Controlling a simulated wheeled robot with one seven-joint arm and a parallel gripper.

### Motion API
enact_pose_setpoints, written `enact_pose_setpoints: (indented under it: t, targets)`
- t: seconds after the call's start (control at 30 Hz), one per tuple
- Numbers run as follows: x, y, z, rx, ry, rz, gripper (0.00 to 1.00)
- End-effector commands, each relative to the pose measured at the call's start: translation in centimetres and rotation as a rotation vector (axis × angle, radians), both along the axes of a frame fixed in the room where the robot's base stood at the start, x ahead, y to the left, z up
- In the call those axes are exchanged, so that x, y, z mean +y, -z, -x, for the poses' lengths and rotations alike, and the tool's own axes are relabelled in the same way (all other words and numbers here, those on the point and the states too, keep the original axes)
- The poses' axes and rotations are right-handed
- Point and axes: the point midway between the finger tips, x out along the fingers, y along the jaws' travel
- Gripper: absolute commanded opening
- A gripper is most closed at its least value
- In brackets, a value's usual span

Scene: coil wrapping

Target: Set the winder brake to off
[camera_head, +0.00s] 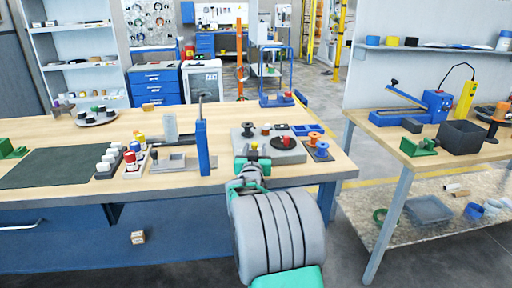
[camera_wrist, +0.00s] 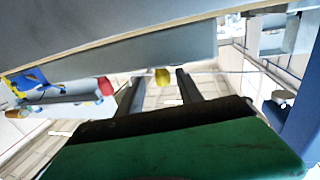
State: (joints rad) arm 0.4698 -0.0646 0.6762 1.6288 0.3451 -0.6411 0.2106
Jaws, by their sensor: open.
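A grey bench unit (camera_head: 270,152) stands on the wooden workbench, with dark and red round parts on its top. A small yellow knob (camera_head: 254,146) shows at its front side; a yellow knob also shows between my fingers in the wrist view (camera_wrist: 162,76). I cannot tell for sure which part is the winder brake, or its setting. My gripper (camera_head: 252,166) is at the bench's front edge, just in front of the unit. In the wrist view my gripper (camera_wrist: 160,92) has its two fingers apart, with nothing held between them.
Blue and orange spools (camera_head: 318,144) stand right of the unit. A tall blue post (camera_head: 203,148) and a grey tray (camera_head: 172,162) are to its left. A dark green mat (camera_head: 55,168) lies further left. A second table (camera_head: 400,150) stands at the right, with floor between.

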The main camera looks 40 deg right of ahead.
Motion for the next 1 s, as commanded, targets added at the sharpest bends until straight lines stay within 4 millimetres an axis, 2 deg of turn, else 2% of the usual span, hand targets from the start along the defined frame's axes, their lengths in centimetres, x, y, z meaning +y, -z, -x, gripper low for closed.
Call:
enact_pose_setpoints:
  t: [0.13, 0.3, 0.67, 0.77, 0.87, 0.93, 1.0]
  targets:
    - [2.1, 0.0, 2.3, 0.0, 0.0, 0.0, 0.43]
    - [3.3, 0.1, 3.6, 0.001, 0.0, -0.001, 0.43]
    - [3.3, 0.0, 3.7, 0.001, 0.001, -0.001, 0.43]
    - [4.5, -0.6, 3.5, 0.033, -0.014, -0.035, 0.43]
    - [8.6, -1.7, 3.4, 0.145, -0.071, -0.139, 0.43]
    - [13.7, -2.3, 4.1, 0.285, -0.147, -0.241, 0.43]
    - [19.7, -2.2, 6.3, 0.461, -0.243, -0.335, 0.43]
